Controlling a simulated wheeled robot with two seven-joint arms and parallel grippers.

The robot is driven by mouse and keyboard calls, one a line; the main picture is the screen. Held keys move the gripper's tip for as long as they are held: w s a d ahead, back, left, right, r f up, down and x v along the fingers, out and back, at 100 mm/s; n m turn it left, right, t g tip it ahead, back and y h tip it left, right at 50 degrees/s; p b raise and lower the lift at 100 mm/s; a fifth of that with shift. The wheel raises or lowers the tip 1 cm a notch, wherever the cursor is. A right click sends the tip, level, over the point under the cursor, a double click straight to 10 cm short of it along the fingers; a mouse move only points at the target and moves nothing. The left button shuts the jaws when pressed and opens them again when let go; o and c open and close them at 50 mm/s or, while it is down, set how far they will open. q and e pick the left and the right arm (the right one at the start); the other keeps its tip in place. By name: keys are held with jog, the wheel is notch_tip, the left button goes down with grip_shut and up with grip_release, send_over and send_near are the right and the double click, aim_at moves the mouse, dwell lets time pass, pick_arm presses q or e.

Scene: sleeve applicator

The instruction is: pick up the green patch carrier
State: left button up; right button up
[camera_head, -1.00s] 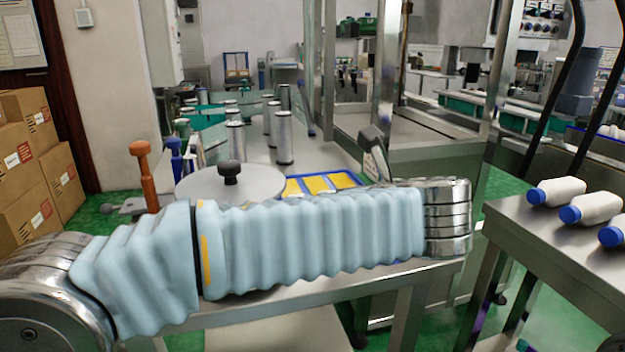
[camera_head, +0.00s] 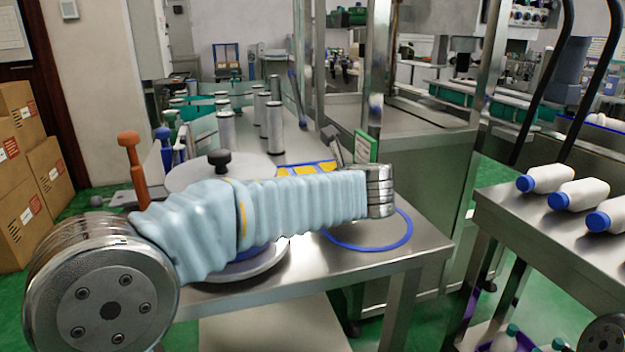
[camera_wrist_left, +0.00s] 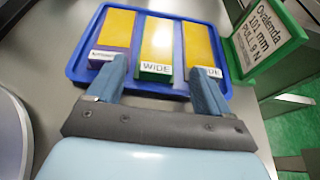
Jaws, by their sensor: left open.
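In the left wrist view, the green patch carrier (camera_wrist_left: 159,38) is a yellow strip with a green front end labelled "WIDE". It lies in the middle of a blue tray (camera_wrist_left: 72,68), between a purple-ended carrier (camera_wrist_left: 113,30) and a blue-ended one (camera_wrist_left: 202,45). My left gripper (camera_wrist_left: 159,67) is open and empty, its fingers spread to either side of the green end. Whether the fingers touch anything I cannot tell. In the head view the tray (camera_head: 312,164) shows partly behind my sleeved left arm, which hides my left gripper. My right gripper is not in view.
A green-framed sign (camera_wrist_left: 265,38) stands close to the tray's right side. A round pale disc (camera_head: 190,175) with a black knob, an orange-handled lever (camera_head: 130,160) and a blue ring (camera_head: 369,246) are on the steel table.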

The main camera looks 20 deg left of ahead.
pick_arm(q)
jog(key=shift+w+a+f, duration=0.1)
jog(key=shift+w+a, duration=0.1)
jog(key=shift+a, duration=0.35)
jog(key=c, duration=1.2)
jog(key=shift+f, duration=0.1)
jog(key=shift+c, duration=0.9)
jog(key=shift+w+a+f, duration=0.15)
jog(key=shift+w+a, duration=0.05)
jog(key=shift+d, duration=0.1)
